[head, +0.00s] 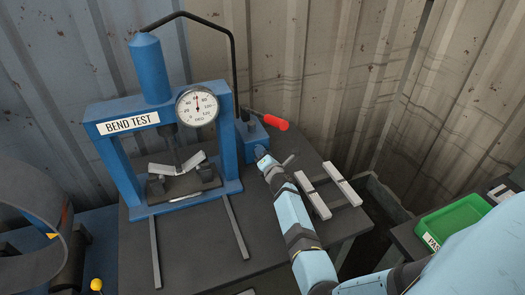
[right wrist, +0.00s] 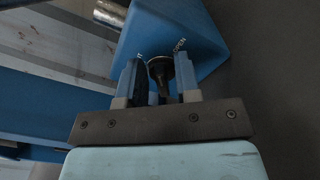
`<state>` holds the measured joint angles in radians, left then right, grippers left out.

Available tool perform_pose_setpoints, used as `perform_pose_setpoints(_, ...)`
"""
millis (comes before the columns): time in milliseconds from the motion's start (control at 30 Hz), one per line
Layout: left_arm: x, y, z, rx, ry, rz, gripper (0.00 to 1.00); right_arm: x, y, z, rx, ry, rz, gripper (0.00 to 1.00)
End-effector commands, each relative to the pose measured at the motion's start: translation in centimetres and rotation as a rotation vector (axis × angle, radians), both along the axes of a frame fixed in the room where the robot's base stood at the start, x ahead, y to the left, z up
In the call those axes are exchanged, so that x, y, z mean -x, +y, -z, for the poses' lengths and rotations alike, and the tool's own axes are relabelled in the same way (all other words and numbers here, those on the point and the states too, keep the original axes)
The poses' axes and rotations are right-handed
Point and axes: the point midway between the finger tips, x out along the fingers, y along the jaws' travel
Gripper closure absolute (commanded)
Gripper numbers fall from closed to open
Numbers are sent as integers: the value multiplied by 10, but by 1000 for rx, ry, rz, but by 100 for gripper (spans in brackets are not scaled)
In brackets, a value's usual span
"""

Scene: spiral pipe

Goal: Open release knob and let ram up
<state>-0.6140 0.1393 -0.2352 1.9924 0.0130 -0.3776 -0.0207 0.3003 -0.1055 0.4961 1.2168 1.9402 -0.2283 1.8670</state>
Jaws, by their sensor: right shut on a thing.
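The blue bend-test press (head: 110,120) stands on a dark table, with its ram (head: 178,152) lowered onto a bent, V-shaped grey specimen (head: 185,165). The dial gauge (head: 197,107) needle points nearly straight up. Beside the press is the blue pump block (head: 252,133) with a red-handled lever (head: 270,122). My right gripper (head: 262,155) is at the pump block's front. In the right wrist view its fingers are shut on the dark release knob (right wrist: 159,68), beside printed lettering that includes "OPEN". The knob is hidden in the head view. My left gripper is not in view.
Grey flat bars (head: 313,196) lie on the table right of my right gripper. A green tray (head: 452,225) is at the far right. A black hose (head: 234,60) arches over the press. Corrugated walls stand close behind.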

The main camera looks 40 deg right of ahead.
Motion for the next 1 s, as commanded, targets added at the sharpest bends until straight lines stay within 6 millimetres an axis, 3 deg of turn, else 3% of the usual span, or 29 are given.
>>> perform_pose_setpoints(500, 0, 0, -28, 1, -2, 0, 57, 1, -2, 5, -445, -104, -1, 93)
perform_pose_setpoints(1000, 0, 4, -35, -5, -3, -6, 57, 1, -2, 9, -645, -153, -1, 93)
